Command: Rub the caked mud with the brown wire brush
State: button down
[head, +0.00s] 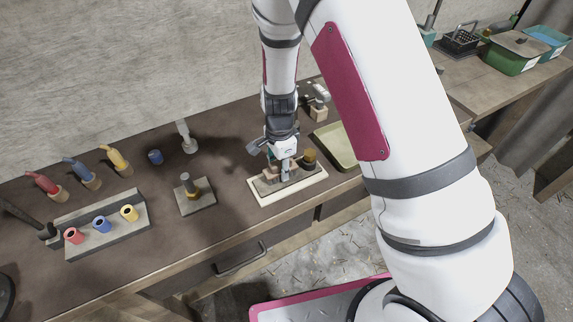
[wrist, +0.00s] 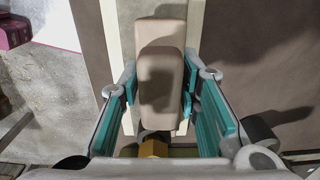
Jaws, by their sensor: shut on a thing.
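My gripper (head: 284,172) points down over a cream-edged board (head: 291,198) on the bench. In the wrist view my gripper (wrist: 160,92) has its teal fingers on both sides of a tan-brown block (wrist: 158,82), which I take as the brown wire brush; it is shut on it. The brush is low over the board, and its bristles are hidden, so I cannot tell whether they touch. A grey-brown layer (head: 262,187) lies on the board, perhaps the caked mud; the block and gripper hide part of it.
A shallow yellowish tray (head: 337,148) is to the right. A small block with a post (head: 195,194), a rack with coloured rings (head: 103,228) and coloured-handled tools (head: 85,174) are to the left.

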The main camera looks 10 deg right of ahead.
aim_at(267, 174)
jog(key=shift+s+a+p, duration=0.1)
jog(key=shift+s+a, duration=0.1)
jog(key=shift+a, duration=0.5)
jog(key=shift+s+a+p, duration=0.15)
jog(key=shift+s+a, duration=0.05)
jog(key=shift+a, duration=0.45)
jog(key=shift+s+a+p, duration=0.1)
jog(key=shift+s+a, duration=0.1)
jog(key=shift+a, duration=0.5)
jog(key=shift+s+a+f, duration=0.1)
jog(key=shift+s+a, duration=0.15)
jog(key=shift+a, duration=0.55)
jog(key=shift+s+a, duration=0.25)
jog(key=shift+a, duration=0.55)
jog(key=shift+r+p, duration=1.15)
jog(key=shift+r, duration=1.9)
jog(key=shift+r, duration=0.1)
notch_tip(267, 174, up, 3)
jog(key=shift+f+p, duration=0.1)
jog(key=shift+p, duration=0.35)
jog(key=shift+w, duration=0.1)
